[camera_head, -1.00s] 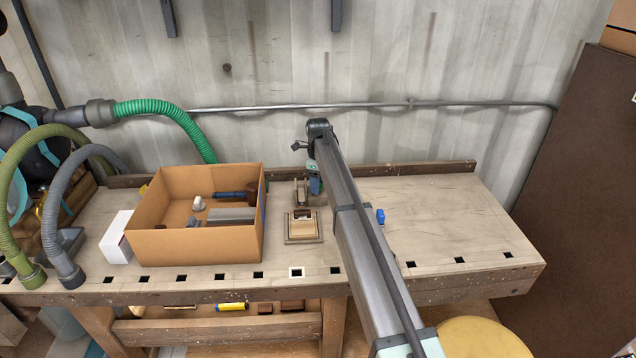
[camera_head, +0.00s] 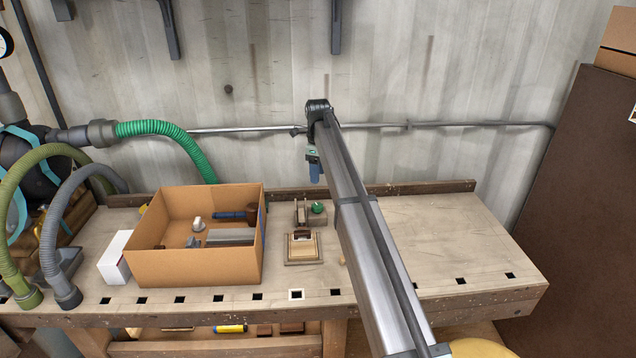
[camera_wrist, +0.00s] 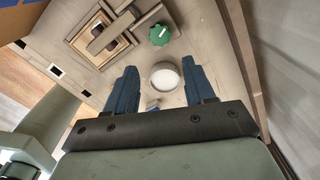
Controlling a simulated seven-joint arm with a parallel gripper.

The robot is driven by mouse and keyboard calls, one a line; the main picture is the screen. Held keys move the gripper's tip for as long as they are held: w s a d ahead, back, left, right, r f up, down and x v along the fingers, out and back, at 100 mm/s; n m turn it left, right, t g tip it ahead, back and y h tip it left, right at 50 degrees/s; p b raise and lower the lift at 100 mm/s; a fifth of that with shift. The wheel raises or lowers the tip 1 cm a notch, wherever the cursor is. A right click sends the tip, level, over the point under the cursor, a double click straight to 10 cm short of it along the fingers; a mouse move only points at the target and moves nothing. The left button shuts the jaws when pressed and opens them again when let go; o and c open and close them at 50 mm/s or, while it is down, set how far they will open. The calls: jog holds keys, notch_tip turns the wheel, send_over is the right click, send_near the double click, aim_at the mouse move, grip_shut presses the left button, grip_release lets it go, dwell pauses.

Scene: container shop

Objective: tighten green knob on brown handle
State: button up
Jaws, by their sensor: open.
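The green knob (camera_head: 317,207) sits on a small brownish block (camera_head: 316,217) at the back of the bench, right of a brown upright piece (camera_head: 301,211). In the wrist view the green knob (camera_wrist: 159,35) lies beyond my fingertips, beside a dark brown bar (camera_wrist: 151,15). I cannot tell which brown part is the handle. My gripper (camera_head: 314,169) hangs above and behind the knob, apart from it. Its blue fingers (camera_wrist: 163,84) are spread and empty in the wrist view.
A pale round disc (camera_wrist: 165,77) shows between my fingers. A wooden framed fixture (camera_head: 303,248) stands in front of the knob. An open cardboard box (camera_head: 193,268) with several tools is to the left. The bench's right side (camera_head: 455,240) is clear. My arm hides part of the bench.

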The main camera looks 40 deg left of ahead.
jog(key=shift+r, duration=0.6)
jog(key=shift+o, duration=0.3)
